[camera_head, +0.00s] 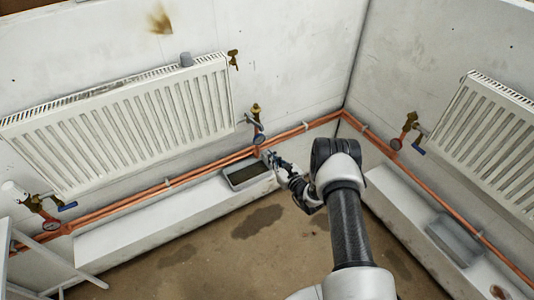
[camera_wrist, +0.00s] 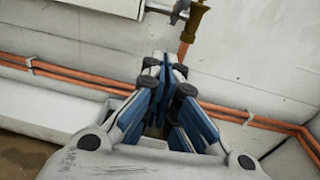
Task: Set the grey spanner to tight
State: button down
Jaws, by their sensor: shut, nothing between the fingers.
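A brass valve (camera_head: 256,110) stands at the right end of the left radiator, with a pipe running down from it. A small grey piece (camera_head: 249,120) sits beside this valve, on the radiator side; it looks like the grey spanner, but it is too small to tell its setting. In the wrist view a grey fitting (camera_wrist: 179,11) shows at the top edge, left of the brass valve (camera_wrist: 199,18), partly cut off. My gripper (camera_head: 268,155) is below the valve, near the copper pipes, and touches nothing I can make out. In the wrist view its fingers (camera_wrist: 165,66) are shut and empty.
The left radiator (camera_head: 130,125) and right radiator (camera_head: 495,140) hang on the walls. Copper pipes (camera_head: 180,181) run above a white ledge (camera_head: 150,220). A grey tray (camera_head: 235,184) sits on the ledge near my gripper.

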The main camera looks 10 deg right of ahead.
aim_at(256, 124)
jog(key=w+a+r+b, duration=0.1)
jog(key=w+b, duration=0.1)
jog(key=w, duration=0.3)
jog(key=w+a+r+m+b, duration=0.1)
jog(key=w+b, duration=0.1)
jog(key=w, duration=0.3)
jog(key=shift+w+a+r+t+h, duration=0.15)
jog(key=shift+a+r+t+h, duration=0.15)
jog(key=shift+h, duration=0.1)
jog(key=shift+d, duration=0.1)
